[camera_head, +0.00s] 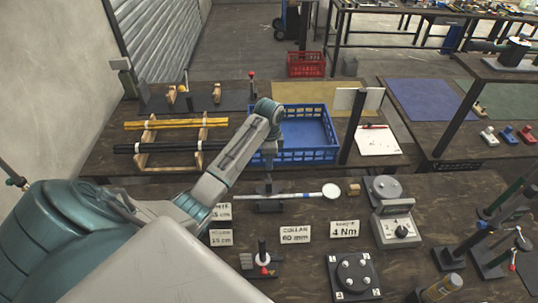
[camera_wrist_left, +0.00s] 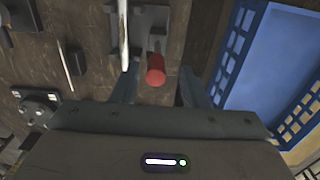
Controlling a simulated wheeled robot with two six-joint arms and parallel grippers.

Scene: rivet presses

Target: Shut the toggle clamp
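The toggle clamp (camera_head: 268,206) is a dark fixture on the near bench, just in front of the blue crate. A pale rod (camera_head: 300,195) with a white disc at its right end lies across it. My left gripper (camera_head: 268,165) points down over the clamp. In the left wrist view the clamp's red-tipped handle (camera_wrist_left: 155,70) points up toward the camera, between the two spread fingers (camera_wrist_left: 160,88), with gaps on both sides. The gripper is open and empty. In the head view my gripper hides the handle. My right gripper is not in view.
The blue crate (camera_head: 305,155) stands close behind the clamp. Cards (camera_head: 296,234), a dial gauge box (camera_head: 395,225), a plate with studs (camera_head: 353,275) and a small red-knobbed fixture (camera_head: 263,258) are on the near bench. Black and yellow bars (camera_head: 175,124) lie on a rack at left.

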